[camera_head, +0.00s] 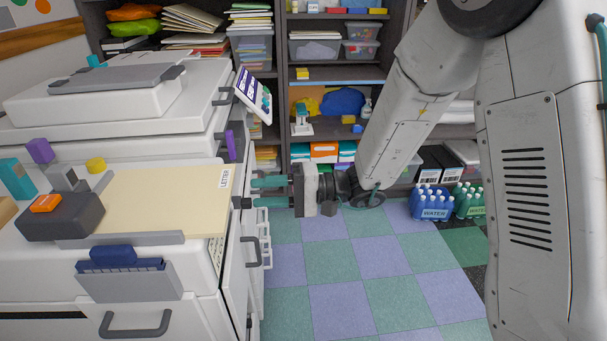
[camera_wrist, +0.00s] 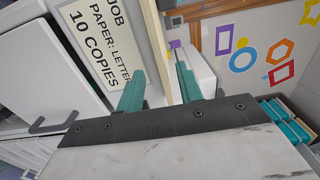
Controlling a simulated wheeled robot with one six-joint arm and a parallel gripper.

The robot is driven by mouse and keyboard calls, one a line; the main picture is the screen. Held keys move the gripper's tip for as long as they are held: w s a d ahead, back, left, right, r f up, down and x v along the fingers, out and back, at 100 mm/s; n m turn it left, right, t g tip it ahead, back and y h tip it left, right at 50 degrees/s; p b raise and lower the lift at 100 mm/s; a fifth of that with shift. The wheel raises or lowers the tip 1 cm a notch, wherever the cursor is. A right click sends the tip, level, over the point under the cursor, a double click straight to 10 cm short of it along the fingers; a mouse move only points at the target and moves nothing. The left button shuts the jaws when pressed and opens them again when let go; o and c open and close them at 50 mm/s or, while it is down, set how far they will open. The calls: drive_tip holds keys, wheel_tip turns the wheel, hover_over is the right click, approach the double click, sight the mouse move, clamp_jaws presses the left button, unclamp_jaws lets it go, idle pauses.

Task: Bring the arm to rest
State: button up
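My gripper (camera_head: 253,192) is at the end of my arm, which reaches in from the right and points left at the copier's right side. Its two teal fingers stand apart with nothing visible held between them. In the wrist view the open gripper (camera_wrist: 159,68) has a beige panel edge and a white surface beyond the gap. The copier (camera_head: 130,120) fills the left of the head view. I cannot tell whether a fingertip touches its side.
A cream sheet marked LETTER (camera_head: 155,195) lies on the copier. A job sign (camera_wrist: 95,40) is close by in the wrist view. Full shelves (camera_head: 335,75) stand behind. Water bottle packs (camera_head: 432,205) sit on the floor at right. The checkered floor (camera_head: 350,265) below my gripper is clear.

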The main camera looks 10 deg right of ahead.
drive_tip(key=s+d+g+h, duration=0.3)
drive_tip(key=s+d+h, duration=0.15)
drive_tip(key=s, duration=0.35)
drive_tip(key=s+d+g+h, duration=0.4)
drive_tip(key=s+d, duration=0.1)
drive_tip(key=s, duration=0.3)
drive_tip(key=s+d+r+t+h, duration=0.4)
drive_tip(key=d, duration=0.5)
drive_tip(key=s+d+r+t+h, duration=0.3)
drive_tip(key=s+d+r+h, duration=0.1)
drive_tip(key=d, duration=0.4)
drive_tip(key=shift+d+r+t+h, duration=0.4)
drive_tip(key=shift+r+h, duration=0.2)
drive_tip(key=shift+h, duration=0.15)
drive_tip(key=shift+s+a, duration=0.1)
drive_tip(key=shift+a, duration=0.1)
